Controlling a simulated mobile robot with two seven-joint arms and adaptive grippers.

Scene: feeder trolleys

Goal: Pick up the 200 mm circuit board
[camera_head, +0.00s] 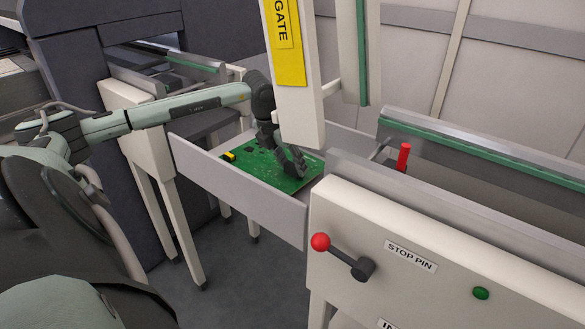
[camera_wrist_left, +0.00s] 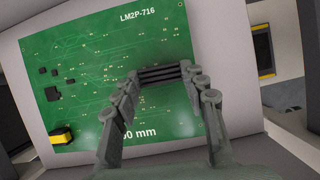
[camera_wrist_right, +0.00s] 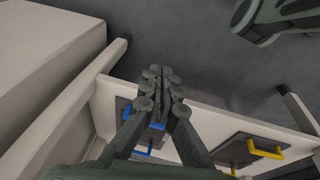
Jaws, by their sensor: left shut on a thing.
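The green circuit board (camera_head: 248,162) lies in a grey-walled tray in the head view. In the left wrist view the board (camera_wrist_left: 100,70) shows the label LM2P-716, a yellow connector and a size mark ending in "00 mm"; its first digit is hidden by a finger. My left gripper (camera_head: 296,172) reaches down onto the board. In the left wrist view its fingers (camera_wrist_left: 160,75) are shut on a dark ribbed block on the board's face. I cannot tell whether the board is lifted. My right gripper (camera_wrist_right: 162,76) is shut and shows only in the right wrist view.
The tray wall (camera_head: 235,185) runs in front of the board. A white post with a yellow GATE label (camera_head: 288,45) stands beside my left gripper. A conveyor unit with a red-knobbed STOP PIN lever (camera_head: 321,242) is at right. Blue (camera_wrist_right: 142,149) and yellow handles (camera_wrist_right: 265,150) lie below my right gripper.

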